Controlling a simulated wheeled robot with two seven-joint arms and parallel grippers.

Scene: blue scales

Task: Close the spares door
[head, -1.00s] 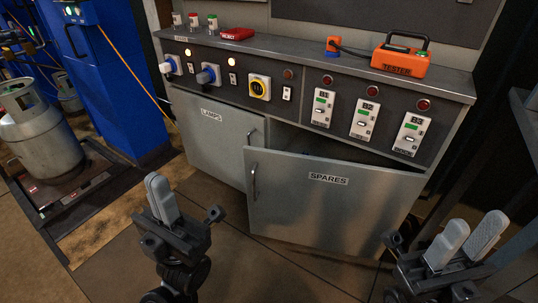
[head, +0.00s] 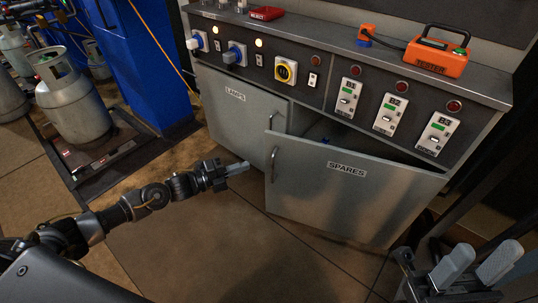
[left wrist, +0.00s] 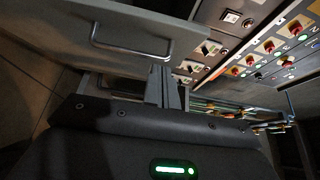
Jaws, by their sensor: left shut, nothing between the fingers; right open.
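The spares door (head: 345,195) is a grey metal panel labelled SPARES in the head view. It stands ajar, with a dark gap along its top and at its left, handle-side edge. Its handle (head: 273,165) is a vertical bar near that edge. My left gripper (head: 245,167) is shut and empty, a little left of the handle and apparently just short of the door's edge. In the left wrist view its closed fingers (left wrist: 162,88) point at the cabinet, with a bar handle (left wrist: 130,45) above them. My right gripper (head: 475,268) is open and empty at lower right, in front of the cabinet.
The lamps door (head: 235,108) is beside the spares door on the left and looks shut. An orange tester (head: 436,58) and a red box (head: 267,13) are on the cabinet top. A gas cylinder (head: 72,100) stands at left. The floor in front is clear.

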